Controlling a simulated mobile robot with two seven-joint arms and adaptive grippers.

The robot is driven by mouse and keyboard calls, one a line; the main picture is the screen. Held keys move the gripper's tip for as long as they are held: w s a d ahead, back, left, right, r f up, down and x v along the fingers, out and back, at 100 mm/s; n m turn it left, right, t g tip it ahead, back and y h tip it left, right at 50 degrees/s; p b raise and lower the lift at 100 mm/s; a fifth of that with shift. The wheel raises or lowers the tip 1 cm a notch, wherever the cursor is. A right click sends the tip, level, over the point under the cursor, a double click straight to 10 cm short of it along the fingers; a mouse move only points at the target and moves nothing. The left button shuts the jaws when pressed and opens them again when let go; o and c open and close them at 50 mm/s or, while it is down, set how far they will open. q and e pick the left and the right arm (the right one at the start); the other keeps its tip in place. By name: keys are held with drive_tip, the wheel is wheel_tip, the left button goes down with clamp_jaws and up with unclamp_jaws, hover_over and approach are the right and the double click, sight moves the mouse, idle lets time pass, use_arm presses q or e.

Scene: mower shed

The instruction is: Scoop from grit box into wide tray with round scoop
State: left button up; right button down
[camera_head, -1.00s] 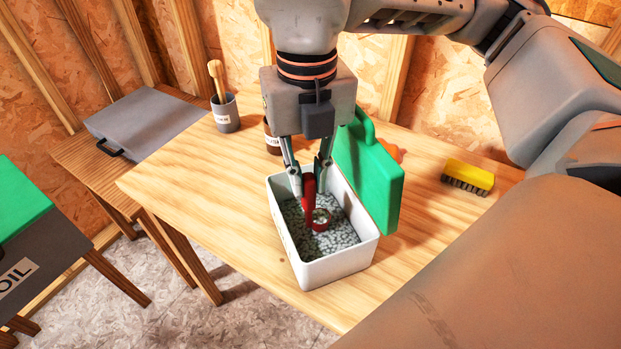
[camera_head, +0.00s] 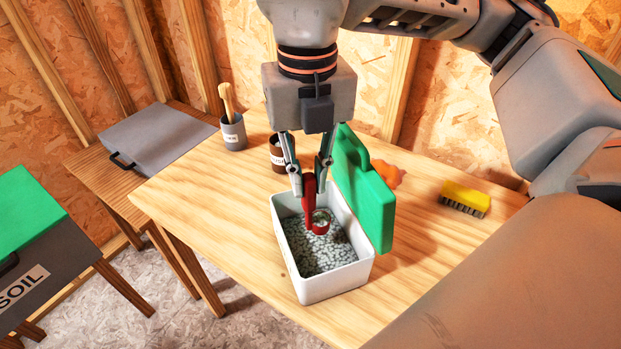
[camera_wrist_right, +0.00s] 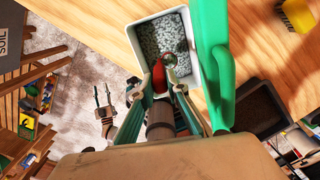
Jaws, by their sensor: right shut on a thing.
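My right gripper (camera_head: 309,186) is above the box's far end, shut on the red handle of the round scoop (camera_head: 308,206). The scoop's bowl (camera_head: 321,222) is at the far end of the box, with greyish grit in it. The wrist view also shows the scoop (camera_wrist_right: 160,76). My left gripper (camera_wrist_right: 102,93) shows there, open and empty, away from the table. I cannot identify the wide tray.
A grey cup (camera_head: 233,134) with a wooden handle, a brown cup (camera_head: 277,155), an orange thing (camera_head: 388,174) and a yellow brush (camera_head: 466,197) are on the table. The lid stands close beside the gripper. A dark-rimmed container (camera_wrist_right: 259,106) shows in the wrist view.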

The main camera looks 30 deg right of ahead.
drive_tip(key=shift+r, duration=0.55)
drive_tip(key=shift+r+p, duration=0.7)
drive_tip(key=shift+r, duration=0.1)
drive_tip(key=shift+r+p, duration=0.5)
drive_tip(key=shift+r, duration=0.3)
drive_tip(key=shift+r+p, duration=0.35)
drive_tip(key=shift+r, duration=0.45)
drive_tip(key=shift+r, duration=0.1)
